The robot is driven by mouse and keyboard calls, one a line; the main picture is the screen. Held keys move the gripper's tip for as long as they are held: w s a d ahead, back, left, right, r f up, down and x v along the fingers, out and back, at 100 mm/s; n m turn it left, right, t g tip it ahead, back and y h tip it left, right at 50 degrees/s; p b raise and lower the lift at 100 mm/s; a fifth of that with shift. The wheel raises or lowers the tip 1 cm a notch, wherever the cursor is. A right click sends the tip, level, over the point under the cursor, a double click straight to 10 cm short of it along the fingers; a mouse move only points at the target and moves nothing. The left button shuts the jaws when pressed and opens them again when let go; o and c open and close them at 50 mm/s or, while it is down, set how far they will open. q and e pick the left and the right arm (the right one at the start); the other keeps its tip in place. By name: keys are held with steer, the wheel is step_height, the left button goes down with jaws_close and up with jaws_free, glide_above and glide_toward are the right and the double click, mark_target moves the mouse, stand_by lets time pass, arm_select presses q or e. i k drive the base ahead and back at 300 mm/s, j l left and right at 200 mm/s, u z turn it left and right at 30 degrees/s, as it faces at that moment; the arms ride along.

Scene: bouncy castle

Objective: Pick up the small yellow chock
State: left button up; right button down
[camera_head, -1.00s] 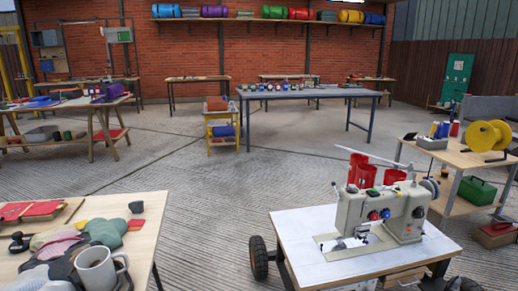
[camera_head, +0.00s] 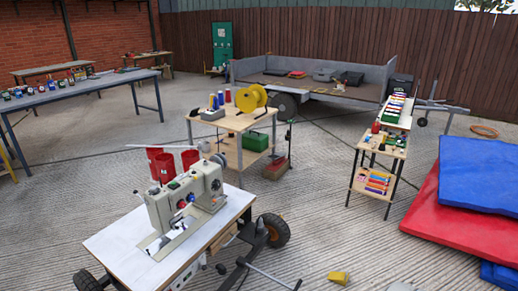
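A small yellow chock (camera_head: 338,277) lies on the grey concrete floor at the bottom of the head view, right of the middle. It is apart from other things. It is to the right of the wheeled sewing table and its drawbar. Neither of my grippers shows in the head view.
A wheeled table (camera_head: 120,248) with a sewing machine (camera_head: 188,198) stands at the lower left; its drawbar (camera_head: 273,276) reaches toward the chock. Red (camera_head: 460,215) and blue mats (camera_head: 482,172) lie at the right. A shelf cart (camera_head: 378,168) and wooden bench (camera_head: 235,122) stand beyond. Open floor lies between.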

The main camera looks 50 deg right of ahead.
mark_target(341, 278)
steer(key=z, duration=2.3)
steer(key=k+j+u, duration=0.15)
steer(key=k+u, duration=0.25)
steer(key=k, duration=0.25)
steer(key=i+l+u, duration=0.15)
steer(key=u, duration=0.25)
steer(key=i+l+u, duration=0.15)
steer(key=u, duration=0.2)
steer(key=i+l+u, duration=0.1)
steer(key=l+u, duration=0.3)
steer(key=i+l, duration=0.1)
steer(key=l, duration=0.25)
steer(key=i+l, duration=0.15)
steer(key=l, duration=0.25)
steer(key=i+l, duration=0.1)
steer(key=l, duration=0.25)
steer(key=i+l, duration=0.15)
steer(key=l, duration=0.2)
steer(key=i+l, duration=0.1)
steer(key=l, duration=0.3)
steer(key=i+l, duration=0.1)
steer(key=l, duration=0.25)
